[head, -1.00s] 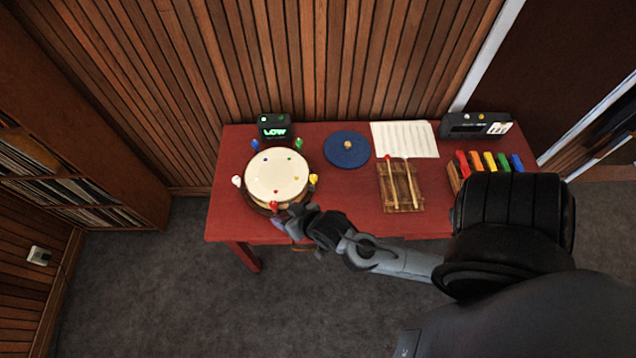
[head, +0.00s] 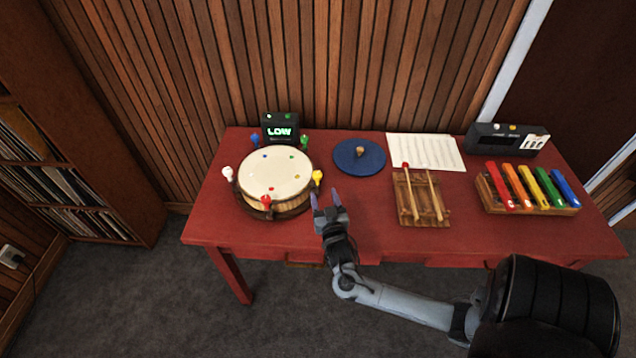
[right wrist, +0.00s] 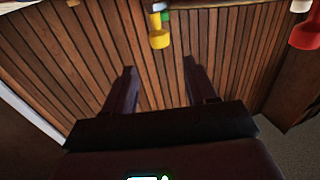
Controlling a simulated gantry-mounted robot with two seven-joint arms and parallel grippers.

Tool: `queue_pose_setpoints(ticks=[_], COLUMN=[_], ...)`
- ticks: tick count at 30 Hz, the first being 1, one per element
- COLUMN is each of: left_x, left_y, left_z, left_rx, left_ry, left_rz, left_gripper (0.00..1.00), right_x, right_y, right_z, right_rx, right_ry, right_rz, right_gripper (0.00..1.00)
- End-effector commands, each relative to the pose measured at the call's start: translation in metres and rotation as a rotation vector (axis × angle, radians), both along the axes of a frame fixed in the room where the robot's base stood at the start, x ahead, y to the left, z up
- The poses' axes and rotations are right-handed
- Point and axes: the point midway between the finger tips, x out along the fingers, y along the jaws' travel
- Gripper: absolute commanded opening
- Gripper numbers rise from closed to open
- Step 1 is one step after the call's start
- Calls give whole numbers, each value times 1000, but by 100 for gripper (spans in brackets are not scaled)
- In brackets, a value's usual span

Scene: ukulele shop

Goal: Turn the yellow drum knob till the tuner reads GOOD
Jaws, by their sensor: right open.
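The drum (head: 275,175) with a cream head stands at the left of the red table. Its yellow knob (head: 318,178) sticks up at the right side of the rim. It also shows in the right wrist view (right wrist: 159,32), beyond the fingertips and apart from them. The tuner (head: 281,129) behind the drum reads LOW in green. My right gripper (head: 328,200) is open and empty, just in front of and slightly right of the yellow knob. Its two fingers also show in the right wrist view (right wrist: 158,72). My left gripper is not in view.
The drum's red knob (head: 266,203), white knob (head: 227,173), blue knob (head: 255,139) and green knob (head: 304,143) stand around the rim. A blue disc (head: 360,156), a wooden block with sticks (head: 420,199) and a coloured xylophone (head: 527,188) lie to the right. The front table strip is clear.

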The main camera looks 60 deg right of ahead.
Motion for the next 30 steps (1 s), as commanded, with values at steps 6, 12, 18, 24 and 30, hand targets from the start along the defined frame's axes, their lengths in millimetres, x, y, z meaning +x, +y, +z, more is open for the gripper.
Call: queue_pose_setpoints(ticks=[6,12,18,24,30], left_x=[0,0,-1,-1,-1], left_y=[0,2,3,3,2], left_z=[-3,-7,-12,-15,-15], left_rx=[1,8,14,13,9], left_ry=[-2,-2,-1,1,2], left_rz=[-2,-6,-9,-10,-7], left_gripper=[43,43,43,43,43], right_x=[15,37,57,69,73], right_y=[-15,-40,-61,-74,-77], right_z=[0,0,0,-1,-1], right_rx=[-2,-4,-1,0,2], right_ry=[-3,-2,-2,-1,-1], right_rz=[-1,-1,-1,0,1], right_gripper=[57,57,57,57,57])
